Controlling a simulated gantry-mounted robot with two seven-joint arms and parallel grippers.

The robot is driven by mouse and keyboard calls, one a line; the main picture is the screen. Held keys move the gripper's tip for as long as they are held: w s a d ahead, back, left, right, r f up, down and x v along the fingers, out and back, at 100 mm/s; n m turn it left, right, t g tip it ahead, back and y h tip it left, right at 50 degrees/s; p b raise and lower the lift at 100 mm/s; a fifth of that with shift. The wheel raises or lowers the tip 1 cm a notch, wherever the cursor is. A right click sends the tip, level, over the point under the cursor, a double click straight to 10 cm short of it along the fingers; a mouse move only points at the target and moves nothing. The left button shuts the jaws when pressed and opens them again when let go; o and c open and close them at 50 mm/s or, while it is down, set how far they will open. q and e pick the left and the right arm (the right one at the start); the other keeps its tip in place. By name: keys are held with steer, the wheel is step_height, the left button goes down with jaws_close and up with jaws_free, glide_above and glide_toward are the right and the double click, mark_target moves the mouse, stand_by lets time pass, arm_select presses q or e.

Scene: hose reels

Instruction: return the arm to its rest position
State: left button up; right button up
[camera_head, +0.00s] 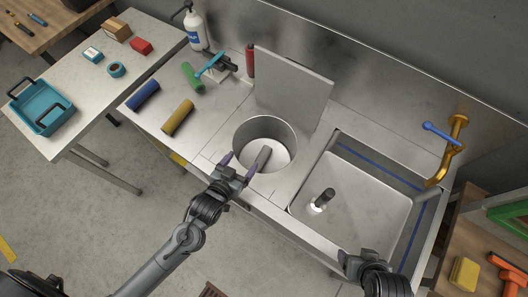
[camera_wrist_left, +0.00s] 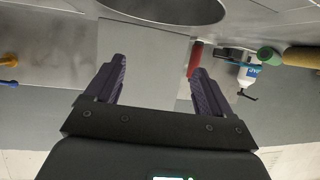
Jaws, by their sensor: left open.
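My left arm reaches in from the lower left in the head view. My left gripper (camera_head: 239,166) is at the near rim of the round basin (camera_head: 284,131) in the steel counter. Its two purple-tipped fingers are apart. In the left wrist view my left gripper (camera_wrist_left: 158,88) is open, with nothing held between its fingers. A grey bar-like object (camera_head: 263,157) shows in the round basin, just beyond the fingers; whether they touch cannot be told. My right gripper (camera_head: 357,257) is at the sink's near edge, and its fingers are too unclear to read.
A square steel panel (camera_head: 291,90) stands upright behind the basin. The sink (camera_head: 365,190) holds a dark-and-white piece (camera_head: 322,200). A brass tap (camera_head: 447,150) with a blue handle stands at right. Blue (camera_head: 143,95) and yellow (camera_head: 178,117) rolls lie at left.

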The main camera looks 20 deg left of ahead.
arm_select(q)
steer(key=s+a+r+g+y, duration=0.1)
steer(key=s+a+g, duration=0.1)
steer(key=s+g, duration=0.4)
steer(key=s+a+r+g, duration=0.2)
steer(key=s+g, duration=0.1)
steer(key=s, duration=0.6)
step_height(320, 180, up, 21)
steer(key=p, duration=2.2)
steer(key=shift+s+d+m+g, duration=0.15)
steer(key=shift+s+m+g, duration=0.05)
steer(key=shift+m+g, duration=0.2)
